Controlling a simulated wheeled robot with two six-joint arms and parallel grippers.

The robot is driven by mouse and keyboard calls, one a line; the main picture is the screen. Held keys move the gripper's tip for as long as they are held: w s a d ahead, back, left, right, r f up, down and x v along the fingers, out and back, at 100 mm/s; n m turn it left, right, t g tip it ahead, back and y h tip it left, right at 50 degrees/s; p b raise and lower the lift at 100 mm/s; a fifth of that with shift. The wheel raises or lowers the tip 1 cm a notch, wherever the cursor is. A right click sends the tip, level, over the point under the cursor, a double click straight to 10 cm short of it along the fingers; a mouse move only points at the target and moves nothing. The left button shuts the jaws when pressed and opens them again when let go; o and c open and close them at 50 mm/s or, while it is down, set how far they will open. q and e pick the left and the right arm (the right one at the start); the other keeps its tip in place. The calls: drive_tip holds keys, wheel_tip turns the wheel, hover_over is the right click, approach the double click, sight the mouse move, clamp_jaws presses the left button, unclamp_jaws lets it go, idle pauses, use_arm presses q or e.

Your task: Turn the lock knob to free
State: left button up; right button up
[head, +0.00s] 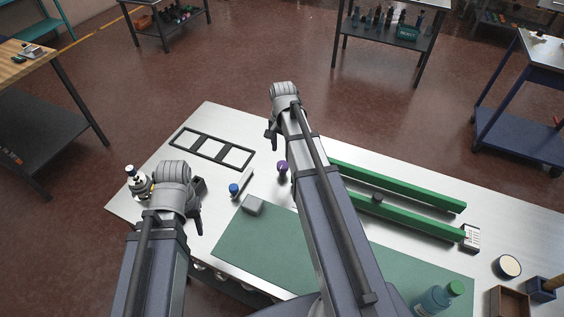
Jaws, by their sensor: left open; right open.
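Two long green rails lie on the steel table at the right, the far one (400,187) and the near one (425,221). A small dark knob (377,197) sits between them; it looks like the lock knob, but its setting is too small to tell. A labelled white block (471,238) stands at the rails' right end. My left gripper (197,214) is open and empty over the table's left part, far from the rails. My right gripper (271,138) is open near the table's far edge, left of the rails. My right arm hides the rails' left ends.
A green-capped bottle (436,298) and wooden box (509,302) stand at front right.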

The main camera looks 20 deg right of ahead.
sight(283, 165)
use_arm(q)
wheel_tip(283, 165, down, 7)
drive_tip(key=b, duration=0.6)
drive_tip(key=shift+f+b, duration=0.1)
drive_tip(key=shift+b, duration=0.25)
use_arm(e)
wheel_tip(283, 165, down, 7)
drive_tip(key=shift+f, duration=0.1)
clamp_jaws()
